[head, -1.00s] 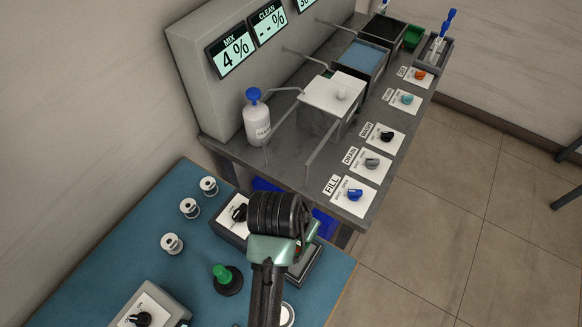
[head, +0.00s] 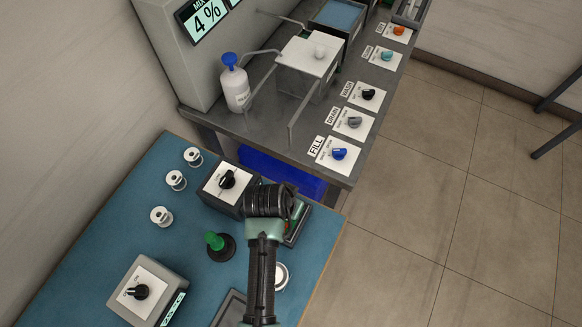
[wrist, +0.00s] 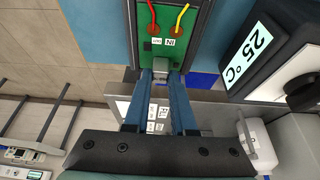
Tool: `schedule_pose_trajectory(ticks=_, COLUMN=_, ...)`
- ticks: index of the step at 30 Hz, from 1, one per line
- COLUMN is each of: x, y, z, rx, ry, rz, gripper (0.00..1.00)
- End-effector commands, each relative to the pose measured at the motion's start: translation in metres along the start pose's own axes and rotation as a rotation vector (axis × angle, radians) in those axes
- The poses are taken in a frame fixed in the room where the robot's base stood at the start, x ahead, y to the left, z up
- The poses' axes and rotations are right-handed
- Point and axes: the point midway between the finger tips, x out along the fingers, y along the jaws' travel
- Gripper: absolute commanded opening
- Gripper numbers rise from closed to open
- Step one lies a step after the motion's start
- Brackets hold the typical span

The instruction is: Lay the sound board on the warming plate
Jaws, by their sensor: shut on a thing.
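My gripper (wrist: 161,76) points its blue fingers at a green board (wrist: 176,35) in the wrist view. The fingers are shut on a small grey part at the board's near edge. The board carries a red and a yellow wire and lettering. It is within a dark frame; whether it rests there or is held just above cannot be told. In the head view my arm hides the gripper, and a bit of green shows in a dark frame (head: 301,224) beside it. A box with a 25 °C display (wrist: 249,58) stands right of the board in the wrist view.
A box with a black knob (head: 227,180) stands by my arm. Another knob box (head: 145,291), a green-handled thing (head: 216,243) and several small spools (head: 162,216) are on the blue mat (head: 120,230). A grey bench (head: 330,168) with knobs and tanks lies beyond.

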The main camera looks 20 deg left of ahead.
Motion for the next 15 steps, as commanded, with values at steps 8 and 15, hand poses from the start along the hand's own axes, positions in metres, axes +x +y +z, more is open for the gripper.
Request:
schedule_pose_trajectory(ticks=8, x=0.0023, y=-0.0001, z=0.0009, rx=0.000, ry=0.000, rz=0.000, gripper=0.53)
schedule_pose_trajectory(ticks=15, x=0.0021, y=-0.0002, z=0.0008, rx=0.000, ry=0.000, rz=0.000, gripper=0.54)
